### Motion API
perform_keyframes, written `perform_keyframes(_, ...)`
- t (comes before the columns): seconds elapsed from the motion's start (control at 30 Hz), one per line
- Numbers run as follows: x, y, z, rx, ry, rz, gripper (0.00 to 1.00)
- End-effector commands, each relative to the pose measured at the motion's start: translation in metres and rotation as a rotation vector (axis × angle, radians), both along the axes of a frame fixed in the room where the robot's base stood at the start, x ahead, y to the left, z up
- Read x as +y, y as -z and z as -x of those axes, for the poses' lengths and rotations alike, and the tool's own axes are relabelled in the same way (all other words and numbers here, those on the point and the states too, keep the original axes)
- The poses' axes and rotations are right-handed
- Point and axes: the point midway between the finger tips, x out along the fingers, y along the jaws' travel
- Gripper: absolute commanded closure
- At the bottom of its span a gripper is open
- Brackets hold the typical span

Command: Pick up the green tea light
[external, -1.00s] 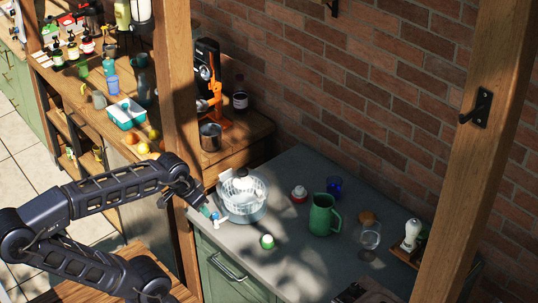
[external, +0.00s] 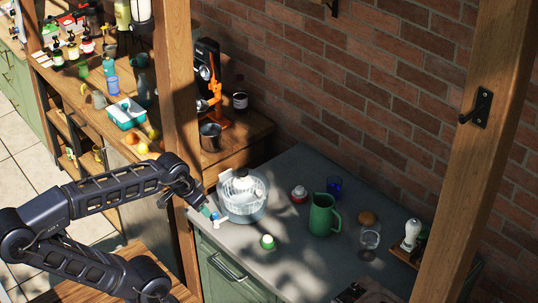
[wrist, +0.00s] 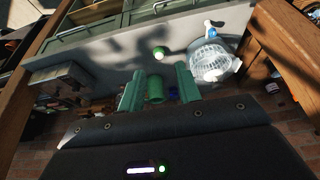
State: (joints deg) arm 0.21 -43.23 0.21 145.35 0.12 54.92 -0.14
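The green tea light (external: 267,242) is a small green cup with a pale top. It stands upright on the grey counter (external: 295,262) near its front edge, left of the green pitcher (external: 321,214). In the wrist view the tea light (wrist: 161,53) lies beyond my fingertips, roughly between them in the picture. My gripper (wrist: 160,70) is open and empty, with its two green fingers apart. In the external view my gripper (external: 206,211) is at the counter's left end, left of the tea light and apart from it.
A clear salad spinner (external: 242,196) stands beside my gripper, with a small blue-and-white item (external: 217,217) in front. A red-and-white container (external: 299,194), a blue cup (external: 334,187), a glass (external: 370,236) and a white mill (external: 411,235) stand further right. A wooden post (external: 184,120) rises behind my arm.

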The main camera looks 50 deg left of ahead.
Motion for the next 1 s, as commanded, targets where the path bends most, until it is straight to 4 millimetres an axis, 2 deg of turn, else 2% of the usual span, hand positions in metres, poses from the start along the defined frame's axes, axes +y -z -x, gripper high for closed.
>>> perform_keyframes(0.43, 0.0, 0.0, 0.0, 0.0, 0.0, 0.0, 0.66)
perform_keyframes(0.6, 0.0, 0.0, 0.0, 0.0, 0.0, 0.0, 0.33)
perform_keyframes(0.87, 0.0, 0.0, -0.0001, 0.0, -0.001, 0.0, 0.31)
perform_keyframes(1.0, -0.0007, 0.0016, -0.0063, 0.014, -0.028, 0.022, 0.31)
